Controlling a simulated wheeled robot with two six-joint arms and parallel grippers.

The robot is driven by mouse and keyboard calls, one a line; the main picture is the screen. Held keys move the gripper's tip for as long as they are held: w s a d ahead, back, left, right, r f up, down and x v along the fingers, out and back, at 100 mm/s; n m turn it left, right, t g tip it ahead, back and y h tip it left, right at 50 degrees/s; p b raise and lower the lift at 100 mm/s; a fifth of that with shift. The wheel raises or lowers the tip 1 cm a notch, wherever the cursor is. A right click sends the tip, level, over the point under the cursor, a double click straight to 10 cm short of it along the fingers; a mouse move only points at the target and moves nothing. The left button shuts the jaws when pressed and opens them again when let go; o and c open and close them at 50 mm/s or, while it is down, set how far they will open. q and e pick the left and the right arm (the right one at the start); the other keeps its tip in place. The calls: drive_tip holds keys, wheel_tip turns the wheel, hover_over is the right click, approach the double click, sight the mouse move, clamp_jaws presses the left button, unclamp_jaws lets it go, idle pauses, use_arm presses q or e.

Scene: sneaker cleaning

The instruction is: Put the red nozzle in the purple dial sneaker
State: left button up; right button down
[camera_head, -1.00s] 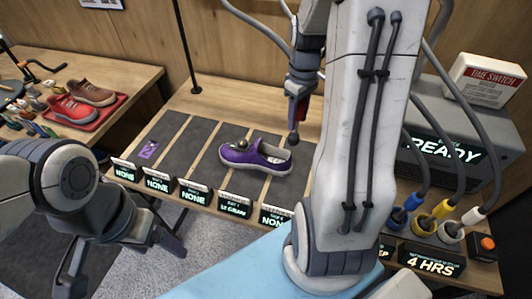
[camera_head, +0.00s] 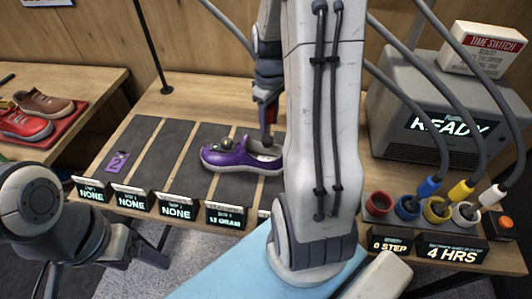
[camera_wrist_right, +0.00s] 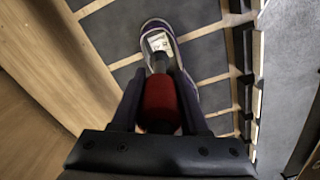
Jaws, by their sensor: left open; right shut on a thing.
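The purple dial sneaker (camera_head: 228,159) lies on a grey strip of the bench, toe to the left, with a dark dial on top. My right gripper (camera_wrist_right: 160,90) is shut on the red nozzle (camera_wrist_right: 159,100), which also shows partly behind my arm in the head view (camera_head: 271,112). The nozzle's grey tip points down at the sneaker's opening, near the heel. I cannot tell whether it is inside or just above. In the wrist view the sneaker (camera_wrist_right: 147,25) shows a white insole label beyond the tip. My left gripper (camera_head: 105,270) is open and empty at lower left, away from the bench top.
A grey machine (camera_head: 400,125) reading READY stands at right, with hoses running to colored sockets (camera_head: 436,207). A purple tag (camera_head: 117,162) lies on the left strip. Small displays (camera_head: 176,211) line the front edge. Red and brown shoes (camera_head: 45,103) sit on a side table.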

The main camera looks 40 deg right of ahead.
sight(269, 138)
wheel_tip(269, 138, down, 8)
drive_tip(key=shift+p, duration=0.4)
drive_tip(key=shift+f, duration=0.1)
drive_tip(key=shift+c, duration=2.1)
unclamp_jaws()
